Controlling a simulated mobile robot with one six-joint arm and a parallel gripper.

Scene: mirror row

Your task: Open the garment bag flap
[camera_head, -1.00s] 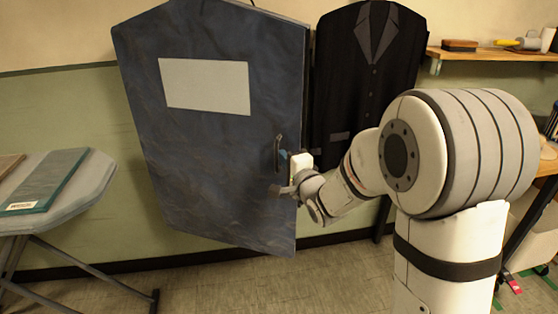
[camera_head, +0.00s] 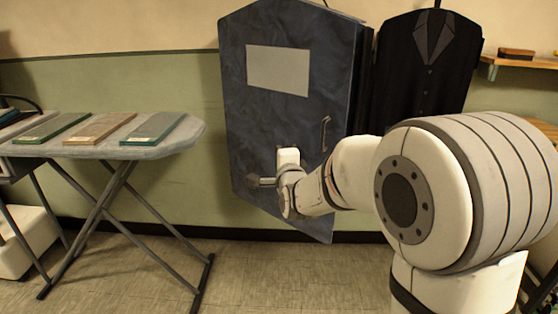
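The garment bag flap (camera_head: 258,115) is a large dark blue panel with a blank pale label (camera_head: 278,70), at the centre of the head view. Its dark upright handle (camera_head: 325,133) is near the right edge. That edge looks nearer to me than the left one, so the flap seems to stand at an angle; how far it is open I cannot tell. My gripper (camera_head: 254,181) is in front of the flap's lower part, left of and below the handle, apart from it. Whether it touches the flap, and how its fingers stand, is unclear.
A dark jacket (camera_head: 425,75) hangs right of the bag. An ironing board (camera_head: 95,149) with several flat boards stands at the left. A wall shelf (camera_head: 525,62) is at the upper right. Floor (camera_head: 255,275) below the bag is clear.

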